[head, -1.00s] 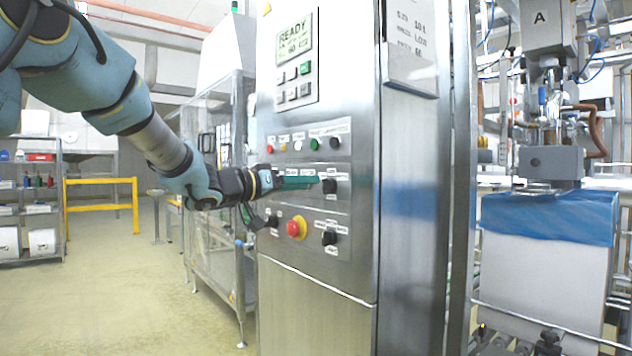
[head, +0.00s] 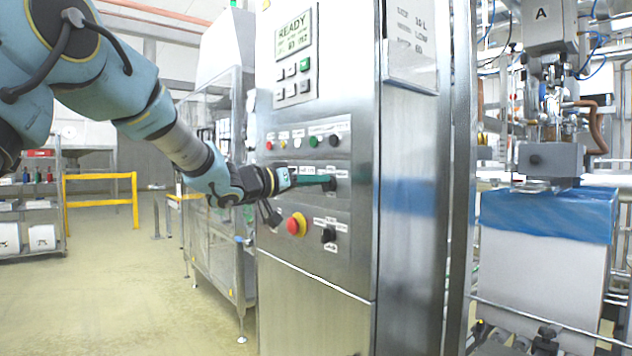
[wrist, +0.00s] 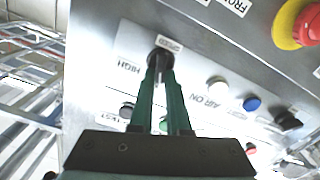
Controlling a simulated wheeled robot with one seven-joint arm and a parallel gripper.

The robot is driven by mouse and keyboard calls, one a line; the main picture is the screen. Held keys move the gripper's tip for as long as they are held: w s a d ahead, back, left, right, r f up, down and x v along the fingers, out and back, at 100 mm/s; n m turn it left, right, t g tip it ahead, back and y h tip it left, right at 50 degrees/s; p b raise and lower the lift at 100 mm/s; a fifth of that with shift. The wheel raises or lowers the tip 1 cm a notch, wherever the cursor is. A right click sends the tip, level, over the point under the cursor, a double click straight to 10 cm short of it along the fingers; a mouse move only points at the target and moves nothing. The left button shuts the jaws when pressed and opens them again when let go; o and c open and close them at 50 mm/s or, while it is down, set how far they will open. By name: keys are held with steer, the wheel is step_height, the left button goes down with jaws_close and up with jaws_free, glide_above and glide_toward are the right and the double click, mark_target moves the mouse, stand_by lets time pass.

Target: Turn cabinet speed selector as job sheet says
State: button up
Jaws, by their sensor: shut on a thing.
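The speed selector is a small black knob (head: 333,184) on the steel cabinet's front panel, and it also shows in the wrist view (wrist: 160,58) between labels reading SPEED and HIGH. My gripper (head: 322,182) has its green fingers closed on this knob; the wrist view shows the fingertips (wrist: 160,76) on either side of it. The fingers hide part of the knob, and I cannot tell its pointer's direction. The job sheet (head: 411,50) on the cabinet's side reads SIZE 10 L, then a line with LOW, then 60.
The display (head: 294,34) reads READY. Above the selector is a row of buttons and lamps (head: 314,142). Below are a red emergency stop (head: 297,225) on yellow and another black knob (head: 328,235). A blue-lined box (head: 550,215) stands at the right. Floor at the left is open.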

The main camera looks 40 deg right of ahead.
jaws_close()
steer(key=shift+r+p, duration=0.15)
steer(key=shift+p, duration=0.3)
steer(key=n+p, duration=0.1)
steer(key=p, duration=0.2)
steer(key=n+p, duration=0.2)
steer(key=p, duration=0.1)
steer(key=n+p, duration=0.2)
steer(key=p, duration=0.1)
steer(key=shift+w+f, duration=0.25)
steer(key=shift+f, duration=0.05)
steer(key=o, duration=0.6)
jaws_free()
steer(key=shift+o, duration=0.2)
steer(key=shift+a, duration=0.1)
